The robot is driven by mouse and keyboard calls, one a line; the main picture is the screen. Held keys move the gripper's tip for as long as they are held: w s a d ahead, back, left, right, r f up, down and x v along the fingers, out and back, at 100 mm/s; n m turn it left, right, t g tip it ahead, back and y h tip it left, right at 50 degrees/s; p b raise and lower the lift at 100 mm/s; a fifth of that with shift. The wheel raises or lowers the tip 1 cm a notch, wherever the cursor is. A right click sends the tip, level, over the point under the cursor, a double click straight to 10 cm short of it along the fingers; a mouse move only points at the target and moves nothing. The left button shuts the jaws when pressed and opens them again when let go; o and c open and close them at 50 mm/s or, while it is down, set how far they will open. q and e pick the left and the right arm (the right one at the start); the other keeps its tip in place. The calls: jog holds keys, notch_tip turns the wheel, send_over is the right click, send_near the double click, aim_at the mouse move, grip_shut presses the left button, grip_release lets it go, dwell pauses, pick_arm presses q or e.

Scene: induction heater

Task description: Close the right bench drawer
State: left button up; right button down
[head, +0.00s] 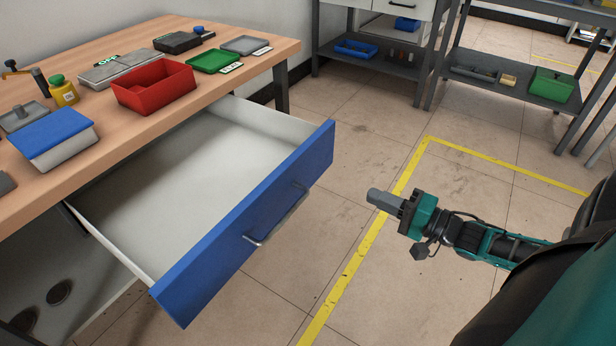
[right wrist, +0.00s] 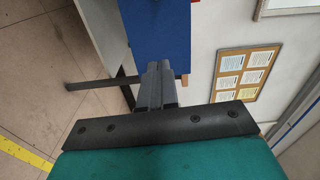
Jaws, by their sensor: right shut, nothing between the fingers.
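The drawer (head: 190,170) is pulled far out from under the wooden bench (head: 270,40). Its inside is white and looks empty. Its blue front (head: 240,235) carries a metal bar handle (head: 280,215). My right gripper (head: 374,198) is shut and empty, to the right of the drawer front and apart from it in the head view. In the right wrist view the shut fingers (right wrist: 155,85) point toward a blue panel (right wrist: 158,35), which looks like the drawer front. My left gripper is not in view.
On the bench stand a red bin (head: 155,88), a green tray (head: 208,62), a blue-lidded box (head: 53,138) and a yellow bottle (head: 63,92). Shelves with a green bin (head: 552,86) stand at the back. The floor around my right gripper is clear, with yellow tape (head: 350,265).

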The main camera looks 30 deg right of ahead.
jog(key=b, duration=0.4)
send_near(310, 166)
jog(key=x, duration=0.6)
jog(key=shift+d+f, duration=0.1)
jog(key=shift+d, duration=0.05)
jog(key=shift+w+a+b, duration=0.25)
jog(key=shift+w+b, duration=0.05)
jog(key=shift+w, duration=0.15)
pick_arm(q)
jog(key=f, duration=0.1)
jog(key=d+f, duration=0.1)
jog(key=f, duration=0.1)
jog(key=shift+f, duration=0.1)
